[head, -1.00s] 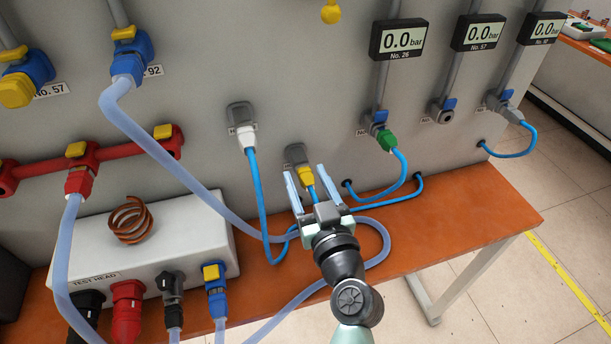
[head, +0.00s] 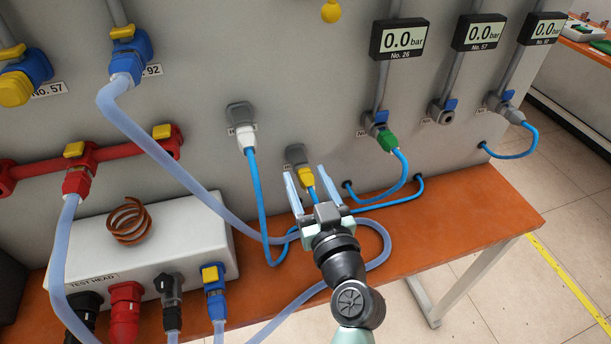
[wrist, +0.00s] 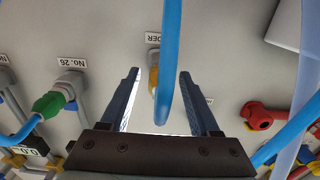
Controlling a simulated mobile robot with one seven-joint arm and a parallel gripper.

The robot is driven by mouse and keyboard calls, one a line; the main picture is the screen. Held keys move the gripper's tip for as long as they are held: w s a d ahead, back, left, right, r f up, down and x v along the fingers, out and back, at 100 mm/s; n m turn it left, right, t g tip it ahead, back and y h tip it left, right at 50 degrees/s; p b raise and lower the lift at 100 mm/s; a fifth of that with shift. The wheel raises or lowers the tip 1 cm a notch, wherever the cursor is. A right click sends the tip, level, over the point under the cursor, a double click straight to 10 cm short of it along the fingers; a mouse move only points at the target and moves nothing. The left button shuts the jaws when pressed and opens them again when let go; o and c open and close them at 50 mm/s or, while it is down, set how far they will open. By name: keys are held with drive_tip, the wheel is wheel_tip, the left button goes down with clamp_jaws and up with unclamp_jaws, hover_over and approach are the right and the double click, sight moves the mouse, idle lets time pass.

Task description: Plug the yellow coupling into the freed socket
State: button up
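The yellow coupling (head: 306,175) sits in a grey wall holder (head: 295,153) low on the panel, with its blue hose running down from it. It also shows in the wrist view (wrist: 153,78), partly hidden by the blue hose (wrist: 168,70). My gripper (head: 305,172) is open and empty in front of it; in the wrist view its fingers (wrist: 159,72) stand either side of the coupling and hose, with gaps on both sides. An empty grey socket (head: 445,117) with a blue tap is below the No. 57 gauge (head: 479,33).
A green coupling (head: 387,140) is plugged in under the No. 26 gauge (head: 399,39). A grey coupling (head: 513,114) is in the rightmost socket. A white coupling (head: 246,136) hangs left of the yellow one. Thick hoses and the test head (head: 170,245) occupy the orange bench (head: 455,220).

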sight(311, 189)
clamp_jaws()
idle(1.4)
drive_tip(key=shift+b+v, duration=0.7)
drive_tip(key=shift+v, duration=2.3)
